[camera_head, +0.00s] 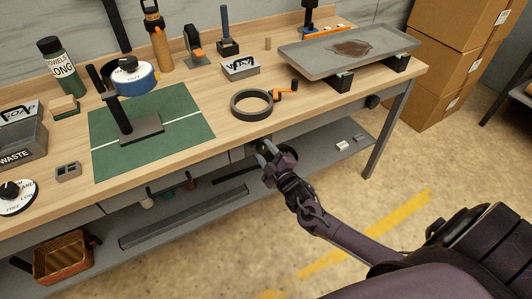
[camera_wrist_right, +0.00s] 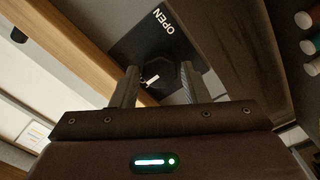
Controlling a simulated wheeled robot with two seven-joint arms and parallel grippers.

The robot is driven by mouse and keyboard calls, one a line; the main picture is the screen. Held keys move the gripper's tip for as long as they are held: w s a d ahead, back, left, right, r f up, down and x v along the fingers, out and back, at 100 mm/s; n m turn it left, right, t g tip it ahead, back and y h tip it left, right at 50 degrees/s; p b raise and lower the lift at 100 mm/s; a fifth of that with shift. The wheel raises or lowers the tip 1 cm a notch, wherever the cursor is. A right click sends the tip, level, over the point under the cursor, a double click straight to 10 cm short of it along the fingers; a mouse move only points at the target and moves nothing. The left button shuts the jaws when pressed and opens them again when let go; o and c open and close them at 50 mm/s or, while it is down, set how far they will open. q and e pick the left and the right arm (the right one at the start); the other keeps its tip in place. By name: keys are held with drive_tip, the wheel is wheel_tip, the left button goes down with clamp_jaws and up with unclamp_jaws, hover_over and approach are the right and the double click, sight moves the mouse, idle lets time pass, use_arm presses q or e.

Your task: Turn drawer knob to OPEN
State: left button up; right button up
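The drawer knob (camera_wrist_right: 158,76) is dark, with a white pointer mark, on a dark plate (camera_wrist_right: 140,42) lettered OPEN in white. In the right wrist view it lies between the two finger tips of my right gripper (camera_wrist_right: 156,84). The fingers are apart, one on each side of the knob; I cannot tell if they touch it. In the head view my right gripper (camera_head: 265,154) is at the table's front edge, just below the top, and largely hides the knob. My left gripper is not in view.
The wooden table (camera_head: 235,119) holds a green mat (camera_head: 185,110), a black ring (camera_head: 252,103), a grey tray (camera_head: 310,56) on supports and several bottles and tools. A lower shelf (camera_head: 190,212) runs under it. Cardboard boxes (camera_head: 450,60) stand at the right; floor in front is clear.

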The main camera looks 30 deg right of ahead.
drive_tip(key=c, duration=0.6)
